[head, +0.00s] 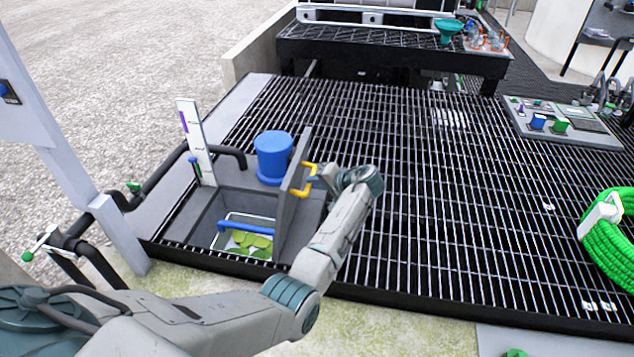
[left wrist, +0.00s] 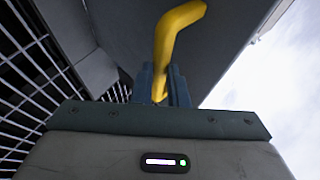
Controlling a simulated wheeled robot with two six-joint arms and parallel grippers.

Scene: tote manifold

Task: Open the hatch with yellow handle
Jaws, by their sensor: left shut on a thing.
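The hatch (head: 292,192) is a grey panel standing roughly upright on its edge beside a square opening in the grating. Its yellow handle (head: 303,180) is on the panel's right face. My left gripper (head: 318,178) is shut on the yellow handle. In the left wrist view the yellow handle (left wrist: 175,40) rises from between the two fingers (left wrist: 160,85), with the hatch's grey underside or face (left wrist: 225,50) behind it. My right gripper is not in view.
The opening holds a tote with a blue bar (head: 247,225) and green leaf-like pieces (head: 250,241). A blue bucket-like object (head: 273,155) stands behind it, near a white post (head: 195,140). A green hose coil (head: 612,240) is at the right. The middle grating is clear.

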